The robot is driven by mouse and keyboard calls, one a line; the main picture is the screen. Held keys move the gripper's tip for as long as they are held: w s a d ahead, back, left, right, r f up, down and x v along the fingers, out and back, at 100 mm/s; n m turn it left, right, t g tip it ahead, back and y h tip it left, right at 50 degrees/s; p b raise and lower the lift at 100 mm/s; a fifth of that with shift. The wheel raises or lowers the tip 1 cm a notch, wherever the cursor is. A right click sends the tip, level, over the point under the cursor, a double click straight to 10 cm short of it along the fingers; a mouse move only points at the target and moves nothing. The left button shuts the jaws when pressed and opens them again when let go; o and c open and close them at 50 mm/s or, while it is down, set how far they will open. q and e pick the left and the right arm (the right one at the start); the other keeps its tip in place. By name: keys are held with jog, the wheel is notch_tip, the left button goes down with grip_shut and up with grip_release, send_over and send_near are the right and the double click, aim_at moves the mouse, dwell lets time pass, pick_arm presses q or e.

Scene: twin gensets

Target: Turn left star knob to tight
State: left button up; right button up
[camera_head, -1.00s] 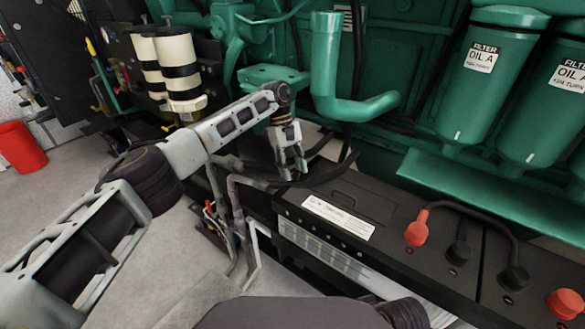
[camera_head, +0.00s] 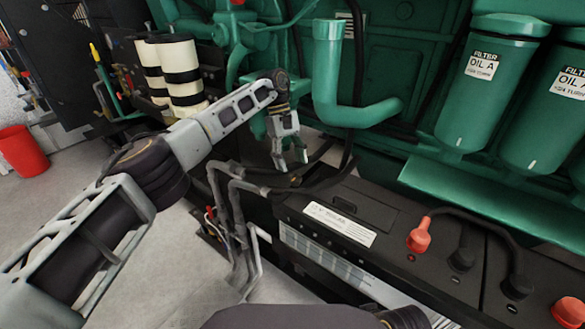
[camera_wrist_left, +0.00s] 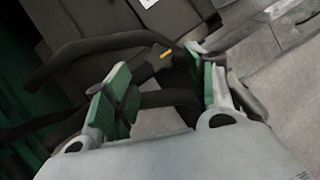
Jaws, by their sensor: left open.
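My left gripper (camera_head: 290,164) is open, with its fingers pointing down among dark hoses beside the black battery (camera_head: 347,206). In the left wrist view the gripper (camera_wrist_left: 157,66) has its green-padded fingers spread. A small dark part with an orange mark (camera_wrist_left: 164,55) shows between and just beyond the fingertips; it may be the left star knob, but its star shape cannot be made out. The fingers do not visibly hold it. In the head view the knob cannot be told apart from the hoses. My right gripper is not in view.
Dark hoses (camera_wrist_left: 95,46) pass close around the fingers. Grey bent pipes (camera_head: 237,215) stand left of the battery. A green engine pipe (camera_head: 327,75) and green oil filters (camera_head: 480,90) rise behind. Bare floor (camera_head: 190,250) lies at the lower left.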

pick_arm(q)
jog(key=shift+v, duration=1.3)
jog(key=shift+s+f, duration=0.1)
jog(key=shift+s, duration=0.05)
